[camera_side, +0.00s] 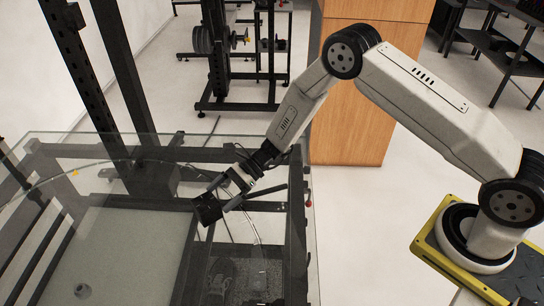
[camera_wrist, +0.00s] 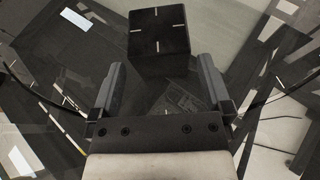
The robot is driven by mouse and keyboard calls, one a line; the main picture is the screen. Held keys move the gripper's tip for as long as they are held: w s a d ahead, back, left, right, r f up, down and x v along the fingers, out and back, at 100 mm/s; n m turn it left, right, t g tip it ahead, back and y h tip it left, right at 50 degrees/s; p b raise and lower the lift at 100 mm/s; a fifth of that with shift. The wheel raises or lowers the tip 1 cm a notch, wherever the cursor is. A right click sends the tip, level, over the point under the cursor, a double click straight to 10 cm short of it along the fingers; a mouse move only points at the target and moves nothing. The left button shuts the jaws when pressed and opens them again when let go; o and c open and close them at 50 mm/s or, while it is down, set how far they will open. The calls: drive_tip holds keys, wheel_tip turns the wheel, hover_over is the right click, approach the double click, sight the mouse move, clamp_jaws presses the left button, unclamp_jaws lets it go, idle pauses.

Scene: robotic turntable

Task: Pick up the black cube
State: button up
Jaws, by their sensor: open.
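The black cube (camera_wrist: 158,32) has short white marks on its top face and shows at the upper middle of the wrist view. In the side view the black cube (camera_side: 207,209) is at the tip of my arm, on or just above the glass table. My gripper (camera_side: 223,196) is open, its two fingers pointing down and left toward the cube. In the wrist view my gripper (camera_wrist: 160,75) has one grey finger on each side of the cube's near edge, with gaps visible. Most of the cube is beyond the fingertips.
The clear glass tabletop (camera_side: 110,150) has dark frame bars and a pale panel (camera_side: 120,250) beneath it. Dark uprights (camera_side: 118,90) rise at the back left. A wooden cabinet (camera_side: 352,120) stands behind my arm. The glass around the cube looks free.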

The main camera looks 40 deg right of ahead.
sight(210, 199)
drive_tip(key=shift+x, duration=2.6)
drive_tip(key=shift+f, duration=0.1)
drive_tip(key=c, duration=1.2)
drive_tip(key=shift+w+r, duration=0.1)
drive_tip(key=shift+r, duration=1)
drive_tip(key=shift+s+d+r, duration=0.95)
drive_tip(key=shift+s+r, duration=0.85)
drive_tip(key=shift+s, duration=0.35)
drive_tip(key=shift+s+d+r, duration=0.9)
drive_tip(key=shift+s+r, duration=0.9)
drive_tip(key=shift+s, duration=0.4)
drive_tip(key=shift+s+d+r, duration=0.95)
drive_tip(key=shift+s+r, duration=0.85)
drive_tip(key=shift+s, duration=0.35)
